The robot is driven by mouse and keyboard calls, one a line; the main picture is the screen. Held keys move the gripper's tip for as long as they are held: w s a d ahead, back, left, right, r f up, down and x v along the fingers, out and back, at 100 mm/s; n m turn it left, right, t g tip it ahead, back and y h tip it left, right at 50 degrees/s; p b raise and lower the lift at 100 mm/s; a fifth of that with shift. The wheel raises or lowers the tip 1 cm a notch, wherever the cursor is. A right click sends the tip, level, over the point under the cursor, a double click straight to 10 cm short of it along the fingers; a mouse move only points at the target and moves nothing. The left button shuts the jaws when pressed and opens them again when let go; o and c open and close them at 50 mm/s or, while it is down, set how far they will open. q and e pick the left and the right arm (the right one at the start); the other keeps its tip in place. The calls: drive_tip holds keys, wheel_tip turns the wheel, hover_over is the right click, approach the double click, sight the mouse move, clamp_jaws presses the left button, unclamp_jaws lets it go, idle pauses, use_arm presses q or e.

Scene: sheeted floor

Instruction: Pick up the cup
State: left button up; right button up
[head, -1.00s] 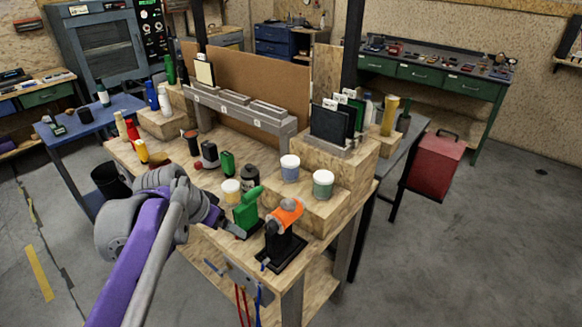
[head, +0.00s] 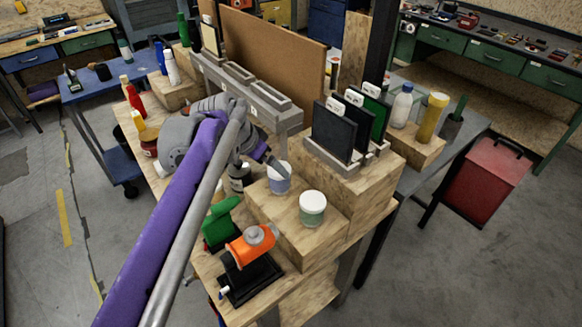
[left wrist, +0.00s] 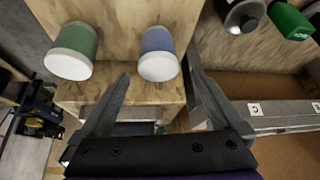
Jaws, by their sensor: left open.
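Two cups with white tops stand on a raised wooden block (head: 265,222): a blue-purple cup (head: 279,178) and a green cup (head: 312,208) nearer the front. My left gripper (head: 276,166) is open, with a fingertip overlapping the blue-purple cup's upper left side in the head view. In the left wrist view, the blue-purple cup (left wrist: 158,53) appears between the two open fingers (left wrist: 157,66). I cannot tell whether they touch it. The green cup (left wrist: 73,52) is outside, left of the fingers. My right gripper is not in view.
A dark jar (head: 240,178) stands left of the block. An orange tool on a black stand (head: 250,248) and a green tool (head: 221,222) are in front. A grey rack (head: 245,95) and upright dark panels (head: 333,128) stand behind.

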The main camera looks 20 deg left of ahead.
sight(279, 186)
use_arm(q)
drive_tip(key=x, duration=0.4)
drive_tip(key=shift+f, duration=0.3)
drive_tip(key=shift+x, duration=2.8)
drive_tip(key=shift+d+r, duration=0.1)
drive_tip(key=shift+d, duration=0.05)
drive_tip(key=c, duration=1.4)
drive_tip(key=shift+o, duration=0.2)
